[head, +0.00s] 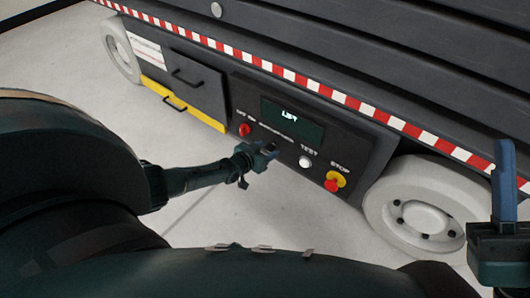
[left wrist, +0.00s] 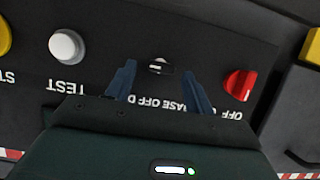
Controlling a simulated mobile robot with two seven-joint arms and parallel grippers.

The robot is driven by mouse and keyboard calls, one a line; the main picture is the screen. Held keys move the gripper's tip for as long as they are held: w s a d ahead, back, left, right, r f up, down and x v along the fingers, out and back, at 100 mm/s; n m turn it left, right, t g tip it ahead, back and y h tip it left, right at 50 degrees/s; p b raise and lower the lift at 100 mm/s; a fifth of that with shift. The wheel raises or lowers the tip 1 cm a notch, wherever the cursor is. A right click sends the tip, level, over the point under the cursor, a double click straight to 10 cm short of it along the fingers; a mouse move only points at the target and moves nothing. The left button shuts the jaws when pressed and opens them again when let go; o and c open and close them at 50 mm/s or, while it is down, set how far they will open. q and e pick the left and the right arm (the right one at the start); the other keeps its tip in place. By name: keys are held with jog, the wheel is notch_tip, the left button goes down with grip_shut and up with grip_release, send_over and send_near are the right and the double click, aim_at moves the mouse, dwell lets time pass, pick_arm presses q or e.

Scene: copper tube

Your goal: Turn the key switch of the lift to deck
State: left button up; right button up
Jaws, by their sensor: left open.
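The key switch (left wrist: 158,66) is a small pale round fitting with a dark bar across it on the dark control panel (head: 245,90). In the left wrist view it sits between the blue fingertips of my open left gripper (left wrist: 157,75), with a visible gap on both sides. The upside-down "BASE OFF D..." lettering beside it is partly hidden by a finger. In the head view my left gripper (head: 266,153) is in front of the panel and hides the switch. My right gripper (head: 504,165) shows at the right edge; only one blue finger is clear.
A red knob (head: 244,130) and white TEST button (head: 305,162) flank the gripper. The red STOP button (head: 332,185) on yellow is farther right. A lit display (head: 292,122) is above. A wheel (head: 420,207) stands to the right; the pale floor is open.

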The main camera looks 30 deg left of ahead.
pick_arm(q)
jog(key=shift+c, duration=0.5)
jog(key=c, duration=0.9)
jog(key=shift+m+p, duration=0.3)
pick_arm(e)
jog(key=shift+r, duration=0.15)
pick_arm(q)
jog(key=shift+d+r+m+y+p, duration=0.15)
jog(key=shift+m+y+p, duration=0.15)
jog(key=shift+y+p, duration=0.15)
jog(key=shift+d+f+m+y+p, duration=0.2)
jog(key=shift+m+y+p, duration=0.15)
jog(key=shift+m+y, duration=0.35)
jog(key=shift+d+f+m+y, duration=0.1)
jog(key=shift+m+y, duration=0.15)
jog(key=shift+m, duration=0.45)
jog(key=shift+d+f+m+t+y, duration=0.1)
jog(key=shift+m+t+y, duration=0.35)
jog(key=shift+m, duration=0.25)
jog(key=shift+m+b, duration=0.35)
jog(key=shift+m, duration=0.15)
pick_arm(e)
jog(key=shift+w+f+m+h, duration=0.25)
jog(key=shift+f+m+h, duration=0.6)
jog(key=shift+m+h, duration=0.3)
pick_arm(q)
jog(key=shift+y, duration=0.25)
